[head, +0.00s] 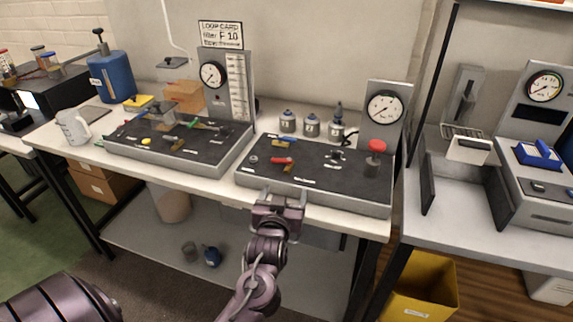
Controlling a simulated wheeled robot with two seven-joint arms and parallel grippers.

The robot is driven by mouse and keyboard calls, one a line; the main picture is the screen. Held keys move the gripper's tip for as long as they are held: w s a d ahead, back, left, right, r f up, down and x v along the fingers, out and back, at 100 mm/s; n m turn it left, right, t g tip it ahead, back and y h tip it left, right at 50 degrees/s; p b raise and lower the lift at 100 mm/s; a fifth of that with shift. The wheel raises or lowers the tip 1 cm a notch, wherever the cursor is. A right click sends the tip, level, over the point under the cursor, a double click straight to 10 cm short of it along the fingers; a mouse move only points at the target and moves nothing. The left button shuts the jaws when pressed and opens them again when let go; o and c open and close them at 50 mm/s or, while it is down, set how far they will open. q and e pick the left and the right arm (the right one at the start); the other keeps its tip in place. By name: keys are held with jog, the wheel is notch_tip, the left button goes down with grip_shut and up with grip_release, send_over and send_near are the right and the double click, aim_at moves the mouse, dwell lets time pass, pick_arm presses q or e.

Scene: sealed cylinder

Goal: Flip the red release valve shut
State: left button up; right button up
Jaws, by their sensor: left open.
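The right dark panel (325,190) in a grey frame lies on the bench. A small red lever handle (281,160) sits on its left part, lying roughly crosswise, with a brass fitting below it. It looks like the red release valve; its exact position is too small to tell. A blue lever (290,139) is just behind it. My left gripper (284,194) is open and empty at the panel's front edge, in front of the red lever and apart from it. My right gripper is not in view.
A red-topped knob (377,146) stands at the panel's back right, below a round gauge (385,108). Several small canisters (311,126) stand behind the panel. Another panel (178,150) with a green lever lies to the left.

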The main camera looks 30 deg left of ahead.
aim_at(281, 161)
pick_arm(q)
jog(key=shift+w+a+r+n+t+y, duration=0.15)
jog(key=shift+a+r+n+y, duration=0.1)
jog(key=shift+a+r+y, duration=0.25)
jog(key=shift+w+a+r+n+t+y, duration=0.15)
jog(key=shift+a+r+n+y, duration=0.15)
jog(key=shift+a+y, duration=0.2)
jog(key=shift+w+a+r, duration=0.1)
jog(key=shift+a+r, duration=0.05)
jog(key=shift+r, duration=0.1)
jog(key=p+x, duration=0.1)
jog(key=x, duration=0.6)
jog(key=shift+r, duration=0.15)
jog(key=shift+w+a, duration=0.2)
jog(key=shift+w, duration=0.05)
jog(key=shift+c, duration=0.3)
